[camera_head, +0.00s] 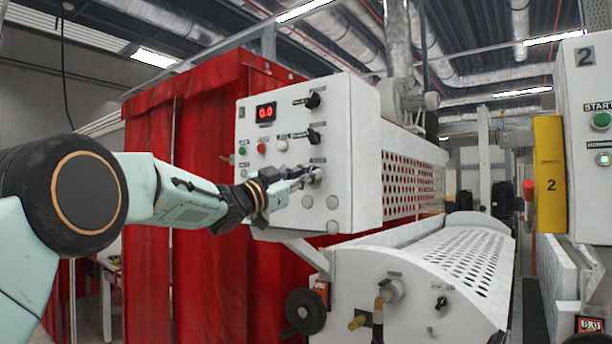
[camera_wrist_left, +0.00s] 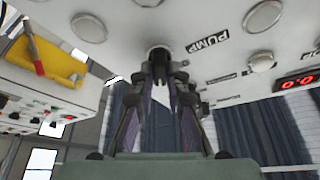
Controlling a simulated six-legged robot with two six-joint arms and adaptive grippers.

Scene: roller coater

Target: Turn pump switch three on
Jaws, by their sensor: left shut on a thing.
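The white control panel (camera_head: 290,205) carries a column of three black rotary switches: the top one (camera_head: 313,100), the middle one (camera_head: 314,136) and the lowest one (camera_head: 316,176). My left gripper (camera_head: 302,179) reaches in from the left and is shut on the lowest switch, partly hiding it. In the left wrist view my left gripper (camera_wrist_left: 160,72) has its fingertips close together at this dark knob (camera_wrist_left: 158,52), next to a label reading PUMP (camera_wrist_left: 208,43). The knob's pointing direction is hidden by the fingers. My right gripper is not in view.
A red 0.0 display (camera_head: 265,112), a red button (camera_head: 262,148) and a green button (camera_head: 243,151) sit on the panel. Below stands a perforated roller cover (camera_head: 455,262). A red curtain (camera_head: 205,150) hangs behind. A yellow box (camera_head: 549,170) is at right.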

